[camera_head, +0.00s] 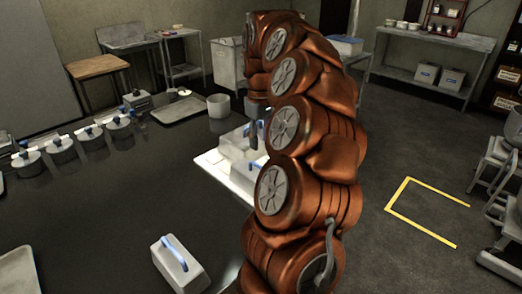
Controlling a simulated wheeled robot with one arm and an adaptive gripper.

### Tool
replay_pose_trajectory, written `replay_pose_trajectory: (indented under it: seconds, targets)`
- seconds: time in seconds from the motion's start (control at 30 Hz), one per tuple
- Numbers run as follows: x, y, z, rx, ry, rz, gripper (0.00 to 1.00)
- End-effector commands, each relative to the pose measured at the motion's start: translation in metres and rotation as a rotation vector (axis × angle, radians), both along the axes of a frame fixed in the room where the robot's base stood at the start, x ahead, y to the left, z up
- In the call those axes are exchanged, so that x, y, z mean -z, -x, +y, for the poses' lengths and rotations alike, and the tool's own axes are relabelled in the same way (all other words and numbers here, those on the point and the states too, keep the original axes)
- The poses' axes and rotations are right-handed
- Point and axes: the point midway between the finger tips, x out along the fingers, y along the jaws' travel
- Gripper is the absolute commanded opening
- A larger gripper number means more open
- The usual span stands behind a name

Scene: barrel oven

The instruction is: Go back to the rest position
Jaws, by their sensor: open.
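My copper-coloured arm rises through the middle of the picture and bends down at its far end. My gripper (256,134) points down above a white lit pad (211,161) on the dark table (130,195). Pale blocks with blue handles (236,144) stand on the pad, just below and beside the gripper. My arm hides part of the pad and blocks. The fingers are small and partly hidden, and I see nothing held between them.
A pale block with a blue handle (180,266) stands at the table's front. Several round lidded pots (62,150) line the left. A tray (180,110) and white pot (218,105) lie behind. Floor with a yellow outline (408,180) is clear at right, near stools (497,160).

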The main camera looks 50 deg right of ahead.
Motion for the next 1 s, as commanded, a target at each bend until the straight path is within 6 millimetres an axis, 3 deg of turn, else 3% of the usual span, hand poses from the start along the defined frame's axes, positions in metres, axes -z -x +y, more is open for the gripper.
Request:
replay_pose_trajectory:
  seconds: [0.3, 0.67, 0.83, 1.0]
  targets:
    - [-0.024, 0.000, 0.000, 0.000, -0.001, 0.000, 0.41]
    - [-0.028, 0.000, 0.004, -0.006, -0.002, 0.000, 0.41]
    - [-0.034, -0.005, 0.041, -0.055, -0.004, -0.005, 0.41]
    - [-0.039, 0.001, 0.110, -0.130, -0.011, -0.001, 0.41]
